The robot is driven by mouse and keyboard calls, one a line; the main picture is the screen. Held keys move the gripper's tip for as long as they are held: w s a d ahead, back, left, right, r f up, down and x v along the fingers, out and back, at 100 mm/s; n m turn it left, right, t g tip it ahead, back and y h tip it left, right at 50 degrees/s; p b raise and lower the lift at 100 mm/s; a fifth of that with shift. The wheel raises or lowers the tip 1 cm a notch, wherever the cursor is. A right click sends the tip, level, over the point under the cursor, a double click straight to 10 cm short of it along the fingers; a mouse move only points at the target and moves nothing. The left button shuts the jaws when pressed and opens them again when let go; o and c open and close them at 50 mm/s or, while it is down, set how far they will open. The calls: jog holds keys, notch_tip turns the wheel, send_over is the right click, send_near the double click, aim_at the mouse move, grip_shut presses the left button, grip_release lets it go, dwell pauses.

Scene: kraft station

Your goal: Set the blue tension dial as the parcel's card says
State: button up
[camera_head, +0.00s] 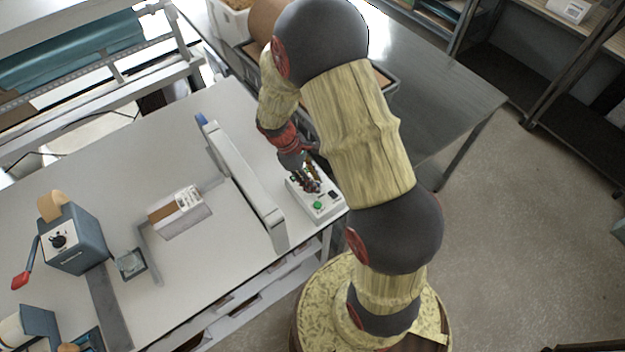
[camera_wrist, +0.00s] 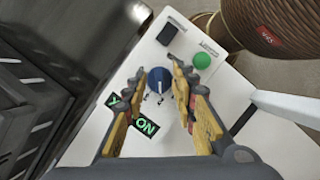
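The blue tension dial (camera_wrist: 158,79) sits on a white control box, with small white marks around it. My gripper (camera_wrist: 157,73) is over it with its fingers apart, one on each side of the dial. I cannot tell whether they touch it. In the head view, my gripper (camera_head: 309,182) is over the white control box (camera_head: 327,212), and the dial is hidden. The parcel (camera_head: 180,212) is a white and brown box on the table to the left. Print shows on its white part, too small to read.
The box also has a green button (camera_wrist: 202,61), a black switch (camera_wrist: 172,31) and a green-lit "ON" sign (camera_wrist: 147,126). A long pale bar (camera_head: 245,185) stands between parcel and box. A blue-grey machine with a red-tipped lever (camera_head: 75,240) stands at left.

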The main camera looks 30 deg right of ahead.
jog(key=v, duration=1.2)
dwell(0.4)
